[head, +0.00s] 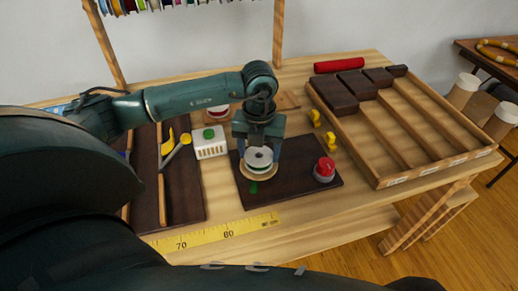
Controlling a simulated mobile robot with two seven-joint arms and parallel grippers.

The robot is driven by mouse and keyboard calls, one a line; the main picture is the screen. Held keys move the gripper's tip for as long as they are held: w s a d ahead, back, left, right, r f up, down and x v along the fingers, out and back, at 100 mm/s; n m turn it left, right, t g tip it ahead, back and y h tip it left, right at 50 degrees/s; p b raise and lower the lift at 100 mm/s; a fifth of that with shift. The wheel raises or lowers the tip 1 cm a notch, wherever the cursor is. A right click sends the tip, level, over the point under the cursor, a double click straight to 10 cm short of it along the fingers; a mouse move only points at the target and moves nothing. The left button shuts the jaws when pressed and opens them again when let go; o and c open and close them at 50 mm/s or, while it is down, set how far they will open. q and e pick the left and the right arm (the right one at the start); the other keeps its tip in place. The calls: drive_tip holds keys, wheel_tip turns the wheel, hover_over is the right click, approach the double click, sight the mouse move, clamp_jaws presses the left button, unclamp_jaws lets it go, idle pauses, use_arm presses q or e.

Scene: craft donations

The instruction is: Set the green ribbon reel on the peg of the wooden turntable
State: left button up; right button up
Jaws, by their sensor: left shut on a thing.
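The green ribbon reel (259,157) has a pale round flange with a dark centre hole and a thin green edge. My left gripper (259,146) points down and is shut on it. The reel is directly over the wooden turntable (258,175), a light round disc on a dark board (293,189). The reel hides the peg, and I cannot tell whether the reel rests on the turntable or is just above it. A small green piece (253,188) shows at the turntable's front edge. My right gripper is not in view.
A red-topped knob (324,169) stands right of the turntable on the board. A white basket (210,143) stands left, with a red reel (218,111) behind. Yellow pieces (330,141) lie to the right, before a compartmented wooden tray (436,171). A yellow ruler (215,234) lies in front.

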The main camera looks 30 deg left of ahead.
use_arm(q)
drive_tip(key=o, duration=1)
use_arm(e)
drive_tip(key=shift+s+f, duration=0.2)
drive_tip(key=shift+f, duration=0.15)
use_arm(q)
drive_tip(key=shift+o, duration=0.2)
wheel_tip(320, 180, up, 13)
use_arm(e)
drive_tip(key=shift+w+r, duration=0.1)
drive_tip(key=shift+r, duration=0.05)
